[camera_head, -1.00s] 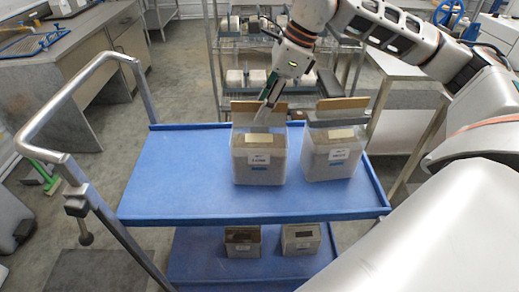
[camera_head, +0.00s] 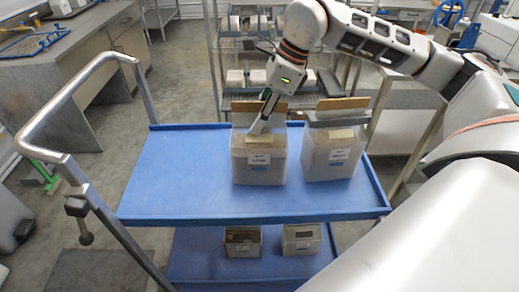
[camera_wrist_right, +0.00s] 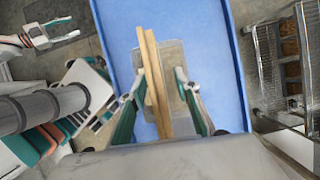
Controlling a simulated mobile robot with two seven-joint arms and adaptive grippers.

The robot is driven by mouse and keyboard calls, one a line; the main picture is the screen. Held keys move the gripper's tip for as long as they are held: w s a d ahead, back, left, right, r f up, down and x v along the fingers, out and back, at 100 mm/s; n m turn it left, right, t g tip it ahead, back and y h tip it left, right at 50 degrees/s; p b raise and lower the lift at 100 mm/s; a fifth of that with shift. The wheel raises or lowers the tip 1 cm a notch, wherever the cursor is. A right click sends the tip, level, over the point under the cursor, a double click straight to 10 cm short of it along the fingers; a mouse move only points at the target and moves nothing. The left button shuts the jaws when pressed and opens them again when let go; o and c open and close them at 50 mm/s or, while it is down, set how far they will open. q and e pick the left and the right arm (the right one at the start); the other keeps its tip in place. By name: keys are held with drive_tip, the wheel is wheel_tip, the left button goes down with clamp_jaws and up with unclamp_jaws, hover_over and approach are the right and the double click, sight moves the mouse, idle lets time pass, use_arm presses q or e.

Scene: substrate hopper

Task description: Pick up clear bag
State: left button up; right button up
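Two clear bags with tan top strips and white labels stand upright side by side on the blue cart top: the left clear bag (camera_head: 259,167) and the right clear bag (camera_head: 331,158). My right gripper (camera_head: 258,128) is at the top of the left bag and hides part of its upper edge. In the right wrist view its open fingers (camera_wrist_right: 160,76) are on either side of the tan strips (camera_wrist_right: 147,45) over the translucent bag (camera_wrist_right: 173,52). Whether they touch is unclear. My left gripper (camera_wrist_right: 76,29) is open and empty, away from the cart.
The blue cart top (camera_head: 180,180) is clear to the left of the bags. A cart handle (camera_head: 95,75) rises at the left. Two smaller containers (camera_head: 242,241) stand on the lower shelf. A wire rack (camera_head: 235,45) is behind.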

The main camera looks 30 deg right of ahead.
drive_tip(key=c, duration=0.7)
drive_tip(key=shift+s+f, duration=0.15)
clamp_jaws()
